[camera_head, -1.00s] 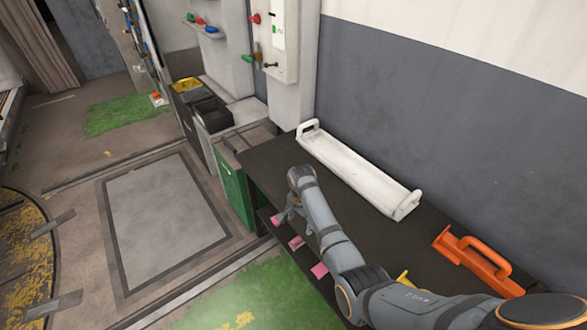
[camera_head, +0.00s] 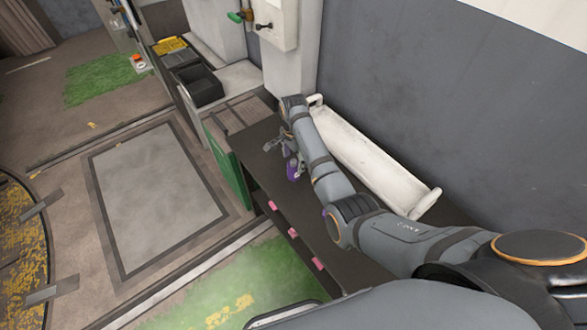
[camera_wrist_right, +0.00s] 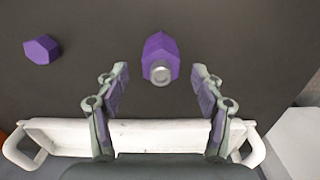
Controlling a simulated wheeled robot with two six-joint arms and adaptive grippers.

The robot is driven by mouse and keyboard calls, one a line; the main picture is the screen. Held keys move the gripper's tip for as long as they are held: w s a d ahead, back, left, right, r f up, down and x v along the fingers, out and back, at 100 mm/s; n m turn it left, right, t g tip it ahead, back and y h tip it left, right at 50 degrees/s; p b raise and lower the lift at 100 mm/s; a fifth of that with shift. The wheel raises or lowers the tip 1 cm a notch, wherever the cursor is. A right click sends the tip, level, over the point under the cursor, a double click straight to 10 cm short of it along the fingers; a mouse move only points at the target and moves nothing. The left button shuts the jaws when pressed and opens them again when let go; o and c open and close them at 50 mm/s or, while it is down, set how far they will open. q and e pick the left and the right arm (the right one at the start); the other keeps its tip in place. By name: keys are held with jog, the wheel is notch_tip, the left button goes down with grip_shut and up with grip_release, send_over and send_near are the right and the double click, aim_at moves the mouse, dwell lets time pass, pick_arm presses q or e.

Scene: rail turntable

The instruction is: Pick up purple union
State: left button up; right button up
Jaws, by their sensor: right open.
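A purple faceted piece (camera_wrist_right: 158,47) with a round silver end lies on the dark table top. In the right wrist view it is centred just beyond and between the fingertips of my right gripper (camera_wrist_right: 160,78). The gripper is open, with a finger on each side and nothing held. A second, smaller-looking purple piece (camera_wrist_right: 41,49) lies off to the left; I cannot tell which is the union. In the head view my right gripper (camera_head: 281,146) is over the table, near a purple piece (camera_head: 293,169) partly hidden by the arm. My left gripper is not in view.
A long white tray with end handles (camera_head: 375,160) lies along the wall, close beside my right arm. The dark table (camera_head: 255,160) has pink tabs on its front side.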

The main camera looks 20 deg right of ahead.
aim_at(294, 169)
jog(key=shift+w+f, duration=0.15)
jog(key=shift+f, duration=0.65)
notch_tip(294, 169, down, 4)
jog(key=shift+r, duration=0.1)
jog(key=shift+f, duration=0.35)
jog(key=c, duration=1.4)
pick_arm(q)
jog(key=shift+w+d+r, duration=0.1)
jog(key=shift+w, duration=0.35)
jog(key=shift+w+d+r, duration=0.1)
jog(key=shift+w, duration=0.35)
pick_arm(e)
jog(key=shift+r, duration=0.1)
grip_shut()
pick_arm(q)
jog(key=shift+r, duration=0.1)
pick_arm(e)
jog(key=shift+r, duration=0.1)
